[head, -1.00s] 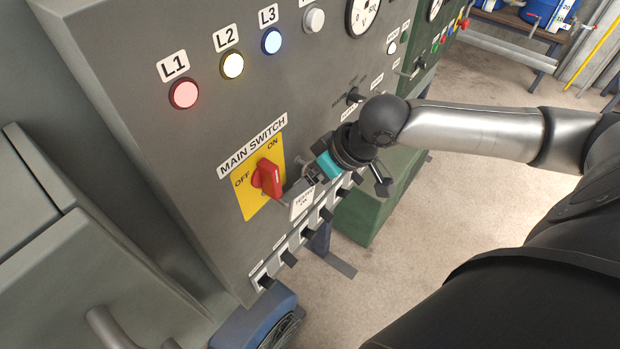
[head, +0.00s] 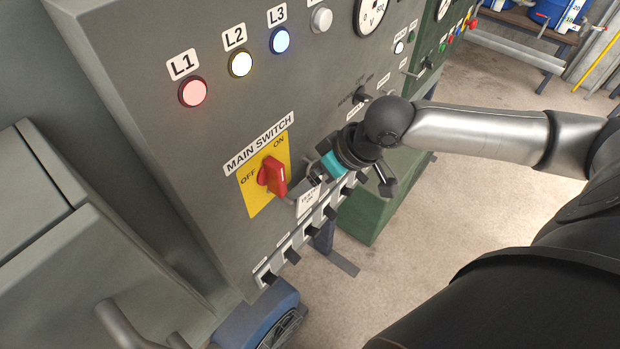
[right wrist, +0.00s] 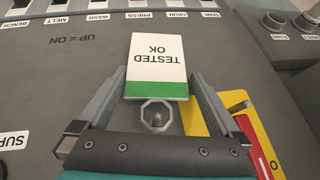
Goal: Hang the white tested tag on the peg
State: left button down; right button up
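The white tested tag (right wrist: 157,58) with a green band shows face-on in the right wrist view, its lettering upside down there. In the head view the tag (head: 308,200) is against the grey panel, right of the red main switch. A light octagonal ring with a dark round knob inside, apparently the peg (right wrist: 155,116), shows at the tag's green edge; I cannot tell how deep the ring sits on it. My right gripper (right wrist: 157,90) has its fingers on either side of the tag, apart, with narrow gaps showing. My left gripper is out of view.
The red main switch (head: 273,175) on its yellow plate is close beside the right gripper. A row of black breaker switches (head: 310,229) runs just below the tag. Lit lamps (head: 240,63) and a dial are higher on the panel.

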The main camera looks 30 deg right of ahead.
jog(key=p+v, duration=0.3)
jog(key=v, duration=1.2)
jog(key=shift+d+r, duration=0.1)
dwell(0.3)
